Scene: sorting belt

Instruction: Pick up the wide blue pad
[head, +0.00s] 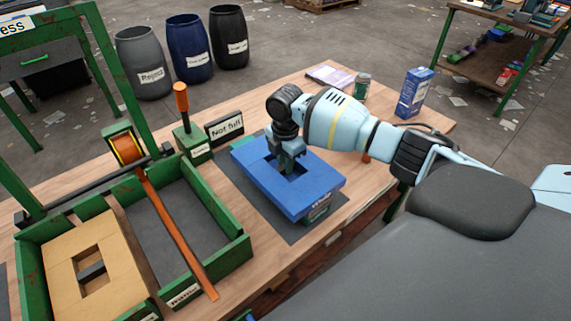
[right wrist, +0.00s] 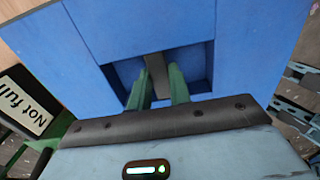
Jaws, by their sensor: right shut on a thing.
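The wide blue pad (head: 255,160) lies over a dark mat at the middle of the table. It has a square recess with a grey bar (right wrist: 156,72) across it. My right gripper (head: 289,172) reaches down into the recess, its green fingers shut on that bar. The pad also fills most of the right wrist view (right wrist: 255,40). Under its front right corner a green labelled part (head: 319,209) shows; I cannot tell whether the pad touches it. My left gripper is not in view.
A green-walled tray (head: 235,249) at left holds a tan pad (head: 65,248) with a similar recess. An orange strip (head: 174,230) crosses the tray. A "Not full" sign (head: 226,126) stands close behind the blue pad. A blue carton (head: 414,93) and a can (head: 362,84) stand farther back.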

